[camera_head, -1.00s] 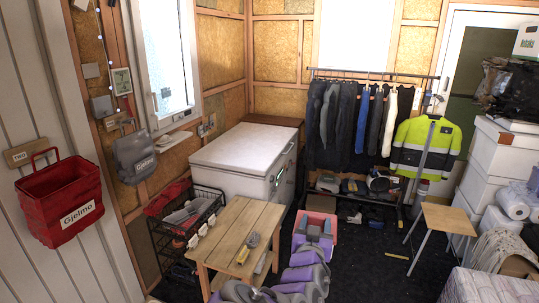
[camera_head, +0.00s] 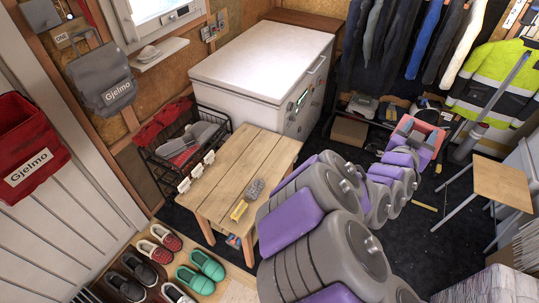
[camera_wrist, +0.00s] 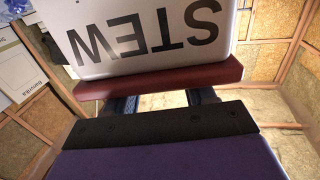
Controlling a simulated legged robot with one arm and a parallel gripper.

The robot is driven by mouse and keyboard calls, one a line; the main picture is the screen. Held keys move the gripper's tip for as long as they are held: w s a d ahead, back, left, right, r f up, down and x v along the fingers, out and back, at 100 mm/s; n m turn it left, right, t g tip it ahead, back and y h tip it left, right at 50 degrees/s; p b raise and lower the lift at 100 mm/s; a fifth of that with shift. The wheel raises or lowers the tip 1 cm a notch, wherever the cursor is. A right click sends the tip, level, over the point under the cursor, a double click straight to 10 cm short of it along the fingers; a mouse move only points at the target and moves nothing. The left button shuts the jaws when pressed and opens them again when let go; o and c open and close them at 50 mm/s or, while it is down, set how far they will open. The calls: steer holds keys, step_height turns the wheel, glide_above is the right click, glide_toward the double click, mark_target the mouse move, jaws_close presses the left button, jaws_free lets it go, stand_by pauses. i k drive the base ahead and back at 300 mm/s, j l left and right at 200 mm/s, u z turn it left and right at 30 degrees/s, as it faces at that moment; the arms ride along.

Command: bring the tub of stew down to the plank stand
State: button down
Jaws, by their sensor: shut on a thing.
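The white tub of stew (camera_wrist: 145,35), its black STEW lettering upside down in the picture, fills the upper middle of the wrist view. My gripper (camera_head: 414,140) is shut on the tub, out past the end of my grey and purple arm. The plank stand (camera_head: 248,150), a low wooden table, is left of my arm, with a grey brush (camera_head: 255,188) and a yellow item (camera_head: 239,210) on top.
A white chest freezer (camera_head: 265,65) stands behind the stand. A wire basket (camera_head: 180,150) is at its left, with shoes (camera_head: 200,270) in front. A clothes rack (camera_head: 410,40) is at the back and a folding stool (camera_head: 500,185) at the right.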

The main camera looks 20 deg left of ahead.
mark_target(258, 158)
steer(key=i+j+z, duration=0.2)
steer(key=i, duration=1.25)
steer(key=i+l+u, duration=0.15)
steer(key=i+u, duration=0.35)
steer(key=i+l+u, duration=0.3)
steer(key=u, duration=0.15)
steer(key=i+l+u, duration=0.1)
steer(key=u, duration=0.3)
steer(key=i+l+u, duration=0.1)
steer(key=u, duration=0.3)
steer(key=l+u, duration=0.15)
steer(key=u, duration=0.25)
steer(key=i+l+u, duration=0.1)
steer(key=u, duration=0.3)
steer(key=l+u, duration=0.25)
steer(key=u, duration=0.15)
steer(key=l+u, duration=0.25)
steer(key=u, duration=0.15)
steer(key=l+u, duration=0.25)
steer(key=u, duration=0.15)
steer(key=k+l+u, duration=0.1)
steer(key=u, duration=0.3)
steer(key=k+l, duration=0.05)
steer(key=l, duration=0.05)
